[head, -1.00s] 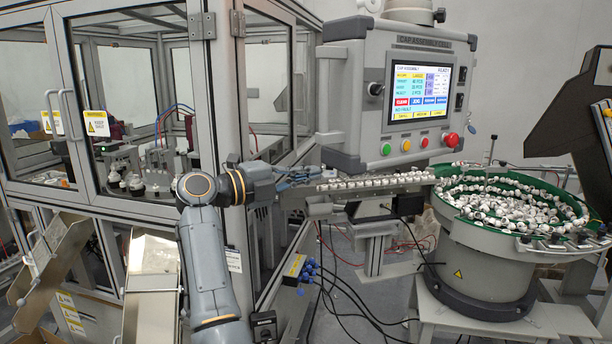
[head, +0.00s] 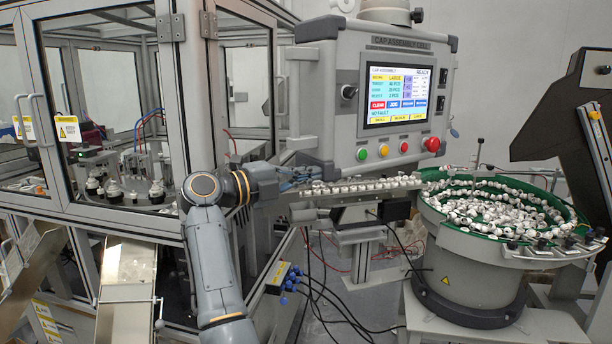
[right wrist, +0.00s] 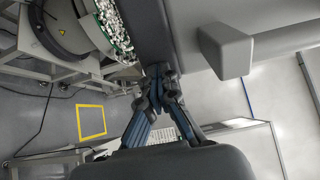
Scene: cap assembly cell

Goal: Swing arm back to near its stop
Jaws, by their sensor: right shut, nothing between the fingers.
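The control panel (head: 400,45) with its lit screen (head: 398,95) hangs from a round mount (head: 385,12) at the top; the rest of its swing arm is out of view. Grey blocks stick out at its left side, the lower one (head: 300,143) near my right gripper. My right gripper (head: 314,176) is at the panel's lower left corner, partly hidden. In the right wrist view the shut, empty fingers (right wrist: 158,70) point at the panel's grey casing (right wrist: 145,25), close to it; I cannot tell whether they touch. My left gripper is out of view.
A feeder track (head: 350,188) with white caps runs just below the panel to the bowl feeder (head: 470,265) on the right. The glazed machine cabinet (head: 180,80) stands close on the left. Cables (head: 340,305) hang below the track.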

